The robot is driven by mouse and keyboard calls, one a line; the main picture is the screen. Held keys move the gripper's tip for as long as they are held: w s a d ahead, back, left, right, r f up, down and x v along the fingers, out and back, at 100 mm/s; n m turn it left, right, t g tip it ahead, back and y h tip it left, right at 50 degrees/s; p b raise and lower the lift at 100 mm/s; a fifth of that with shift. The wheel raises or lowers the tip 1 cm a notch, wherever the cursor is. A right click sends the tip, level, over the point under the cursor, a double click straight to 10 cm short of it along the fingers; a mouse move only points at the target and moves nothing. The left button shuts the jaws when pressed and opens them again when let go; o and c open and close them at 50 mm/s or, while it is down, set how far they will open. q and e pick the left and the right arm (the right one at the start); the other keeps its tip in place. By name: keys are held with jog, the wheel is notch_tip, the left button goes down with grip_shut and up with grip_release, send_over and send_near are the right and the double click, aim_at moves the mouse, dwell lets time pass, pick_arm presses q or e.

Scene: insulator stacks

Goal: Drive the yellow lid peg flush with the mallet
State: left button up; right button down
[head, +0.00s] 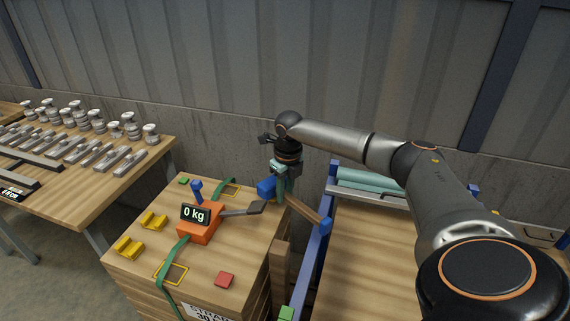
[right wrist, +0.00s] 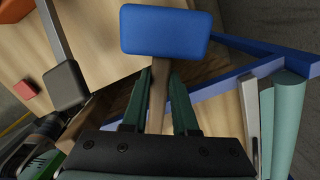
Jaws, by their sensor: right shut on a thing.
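My right gripper (head: 282,180) is shut on the wooden handle of the mallet, above the right side of the strapped wooden crate (head: 245,255). The mallet's blue head (head: 266,187) shows left of the fingers. In the right wrist view the blue head (right wrist: 166,30) lies beyond the two green fingers (right wrist: 158,103), with the handle between them. The head looks apart from the crate top, but its height is hard to judge. I cannot make out a yellow lid peg; two yellow notched blocks (head: 130,247) (head: 153,221) sit on the crate's left side. My left gripper is not in view.
An orange strap tensioner (head: 198,228) with a "0 kg" display and a dark-ended lever (head: 258,207) stands on the crate. A green strap (head: 178,251) crosses the top. A red block (head: 225,280) lies near the front. A blue frame (head: 312,255) stands right of the crate.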

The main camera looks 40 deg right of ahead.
jog(key=shift+s+a+f+b, duration=0.1)
jog(key=shift+f+b, duration=0.7)
jog(key=shift+f, duration=1.15)
jog(key=shift+r, duration=0.1)
jog(key=shift+r+p, duration=0.85)
jog(key=shift+r, duration=0.1)
jog(key=shift+r, duration=2.6)
